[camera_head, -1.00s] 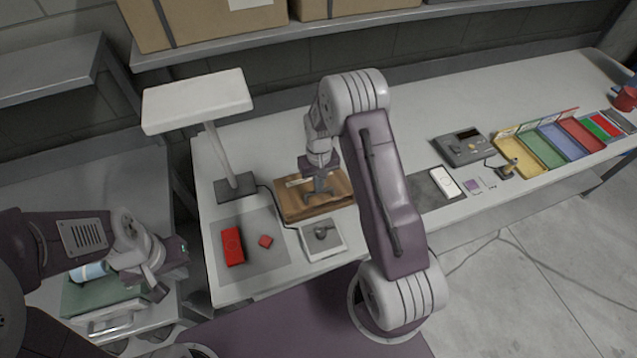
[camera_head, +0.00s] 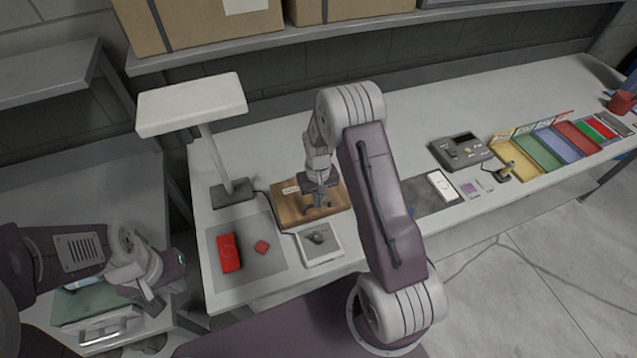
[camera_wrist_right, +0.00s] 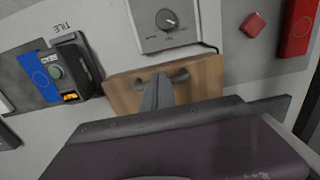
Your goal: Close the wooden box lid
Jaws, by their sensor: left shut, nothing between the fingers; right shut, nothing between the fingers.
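The wooden box (camera_head: 285,212) lies on the workbench below the lamp, and its top looks flat. A small pale label (camera_head: 291,190) sits near its back left. My right gripper (camera_head: 318,203) is shut and empty, over the box top; I cannot tell whether it touches. In the right wrist view the shut fingers (camera_wrist_right: 160,85) point at the wooden surface (camera_wrist_right: 207,78), and my own wrist hides part of the box. Any gap under the lid is not clear. My left gripper (camera_head: 154,297) is shut and empty, over the side table at the left.
A white lamp (camera_head: 192,104) stands behind the box. A dial device (camera_head: 320,243), a red case (camera_head: 229,252) and a red tile (camera_head: 262,247) lie in front. A green box (camera_head: 85,306) is near my left gripper. Coloured trays (camera_head: 560,142) stand far right.

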